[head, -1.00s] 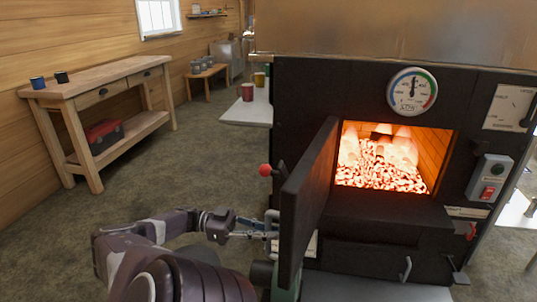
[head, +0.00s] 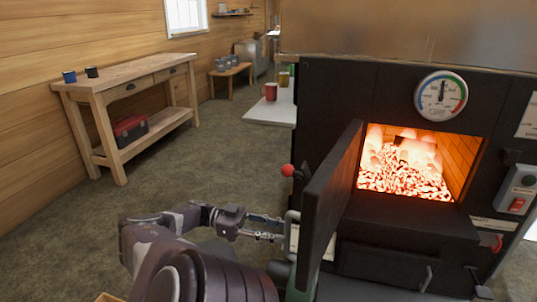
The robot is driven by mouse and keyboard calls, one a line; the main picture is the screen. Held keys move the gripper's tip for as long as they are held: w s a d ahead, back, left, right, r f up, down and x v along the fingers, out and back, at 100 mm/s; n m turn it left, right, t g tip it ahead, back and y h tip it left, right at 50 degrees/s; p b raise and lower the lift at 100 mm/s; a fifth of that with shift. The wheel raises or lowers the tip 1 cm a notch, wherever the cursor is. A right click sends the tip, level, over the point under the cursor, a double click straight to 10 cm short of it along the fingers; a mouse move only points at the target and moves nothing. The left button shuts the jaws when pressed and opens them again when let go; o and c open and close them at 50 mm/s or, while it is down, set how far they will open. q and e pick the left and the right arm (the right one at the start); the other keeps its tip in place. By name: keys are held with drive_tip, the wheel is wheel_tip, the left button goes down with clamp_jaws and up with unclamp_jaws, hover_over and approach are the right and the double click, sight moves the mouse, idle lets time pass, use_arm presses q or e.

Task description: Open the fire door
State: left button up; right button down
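The fire door (head: 333,208) is a thick black panel. It stands swung well out from the firebox opening (head: 405,165), where glowing embers and flames show. A red ball knob (head: 288,170) sticks out to the left of the door's outer side. My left gripper (head: 282,230) is at the outer side of the door, below the red knob, by a pale grey bar-like handle (head: 292,222). Its fingers reach to the handle, but whether they are closed on it is too small to tell. My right gripper is out of view.
The black evaporator front carries a round gauge (head: 441,96) and a red switch (head: 517,204). A wooden workbench (head: 128,85) stands along the left wall. A white side shelf (head: 262,111) holds a red mug (head: 270,92). The floor between bench and evaporator is clear.

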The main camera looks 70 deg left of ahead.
use_arm(q)
drive_tip(key=shift+v, duration=2.35)
